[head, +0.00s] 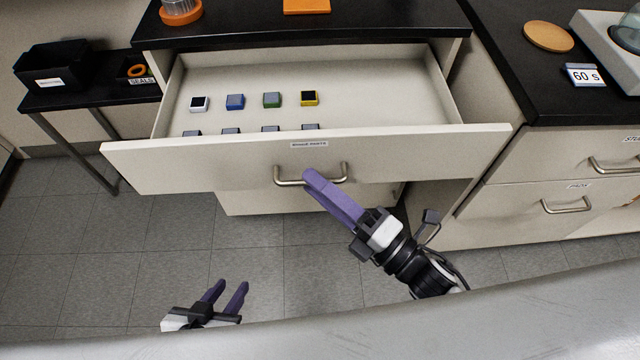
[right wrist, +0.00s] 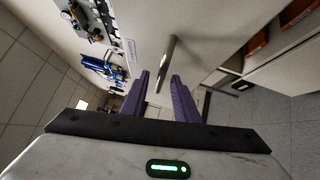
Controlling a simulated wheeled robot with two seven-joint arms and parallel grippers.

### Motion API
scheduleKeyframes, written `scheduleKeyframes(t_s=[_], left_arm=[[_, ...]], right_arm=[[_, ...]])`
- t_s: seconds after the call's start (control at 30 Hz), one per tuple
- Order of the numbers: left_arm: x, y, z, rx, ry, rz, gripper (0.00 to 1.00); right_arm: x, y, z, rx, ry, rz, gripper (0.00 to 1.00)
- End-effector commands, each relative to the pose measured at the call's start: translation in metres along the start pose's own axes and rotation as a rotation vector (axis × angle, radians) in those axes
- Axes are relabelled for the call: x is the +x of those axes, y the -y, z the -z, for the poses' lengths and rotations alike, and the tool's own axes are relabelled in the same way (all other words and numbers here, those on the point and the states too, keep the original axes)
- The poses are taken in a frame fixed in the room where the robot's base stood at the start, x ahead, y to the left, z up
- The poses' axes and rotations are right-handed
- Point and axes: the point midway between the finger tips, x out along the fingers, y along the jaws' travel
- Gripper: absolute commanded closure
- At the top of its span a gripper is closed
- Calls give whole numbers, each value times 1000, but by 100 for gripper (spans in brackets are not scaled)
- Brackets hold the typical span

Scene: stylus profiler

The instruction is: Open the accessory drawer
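The accessory drawer (head: 220,168) is pulled well out from the cabinet under the dark counter. Its front has a small label and a metal bar handle (head: 290,182). My right gripper (head: 308,174) is at the handle in the head view, its fingers overlapping the bar. In the right wrist view the two purple fingers (right wrist: 160,88) stand apart, with the handle bar (right wrist: 167,62) running between their tips; contact cannot be told. My left gripper (head: 229,287) is open and empty, low over the floor, away from the drawer.
Several small coloured blocks (head: 272,100) sit in the drawer in rows. A side table with a black bin (head: 52,68) stands left. Another cabinet with drawers (head: 560,170) stands right, bearing a 60 s card (head: 581,75).

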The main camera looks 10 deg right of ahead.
Motion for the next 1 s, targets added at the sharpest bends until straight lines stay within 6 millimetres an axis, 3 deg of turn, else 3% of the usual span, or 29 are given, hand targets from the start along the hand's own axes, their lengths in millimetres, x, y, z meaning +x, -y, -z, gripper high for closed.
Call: scheduleKeyframes(t_s=[0.37,0.8,1.0], left_arm=[[1,0,-1,1,1,0,69],[4,-1,-3,4,1,-2,69],[5,-2,-3,3,1,-3,69]], right_arm=[[-8,1,1,2,0,2,73],[-87,2,1,2,0,4,73],[-102,0,0,1,0,1,73]])
